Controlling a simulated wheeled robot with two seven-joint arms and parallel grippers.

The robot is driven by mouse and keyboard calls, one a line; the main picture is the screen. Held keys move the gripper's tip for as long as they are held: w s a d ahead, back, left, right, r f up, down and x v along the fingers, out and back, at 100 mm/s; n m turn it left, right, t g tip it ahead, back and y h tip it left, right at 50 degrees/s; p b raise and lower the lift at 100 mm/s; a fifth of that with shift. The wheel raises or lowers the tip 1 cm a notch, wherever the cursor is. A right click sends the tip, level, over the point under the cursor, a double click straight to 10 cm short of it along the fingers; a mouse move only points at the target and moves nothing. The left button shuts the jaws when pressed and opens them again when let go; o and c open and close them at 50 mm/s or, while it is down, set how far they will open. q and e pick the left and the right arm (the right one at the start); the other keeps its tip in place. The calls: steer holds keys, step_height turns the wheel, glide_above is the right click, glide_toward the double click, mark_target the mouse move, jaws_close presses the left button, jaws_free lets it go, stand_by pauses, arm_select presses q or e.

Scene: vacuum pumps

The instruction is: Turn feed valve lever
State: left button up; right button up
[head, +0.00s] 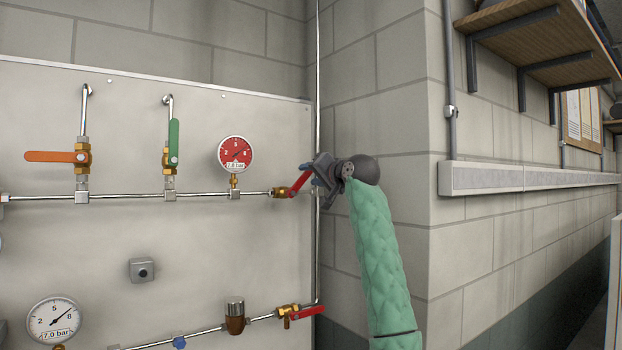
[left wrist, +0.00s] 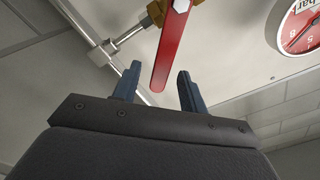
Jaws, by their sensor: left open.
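A red valve lever (head: 300,183) sits on a brass valve (head: 280,192) at the right end of the upper pipe. It slants up to the right in the head view. My left gripper (head: 313,180) is at this lever with its jaws open. In the left wrist view the red lever (left wrist: 171,50) lies between the two blue-grey fingers of the left gripper (left wrist: 158,72). Gaps show on both sides of the lever, so the jaws are not closed on it. No label marks which valve is the feed valve. My right gripper is not in view.
The panel carries an orange lever (head: 52,157), a green lever (head: 174,140), a lower red lever (head: 306,313), a red gauge (head: 236,153) and a white gauge (head: 53,320). A vertical pipe (head: 318,100) runs by the panel's right edge. A wall corner and shelf (head: 520,30) are to the right.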

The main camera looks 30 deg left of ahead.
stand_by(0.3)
arm_select(q)
steer(key=b+v, duration=0.3)
steer(key=v, duration=0.3)
stand_by(0.4)
stand_by(0.4)
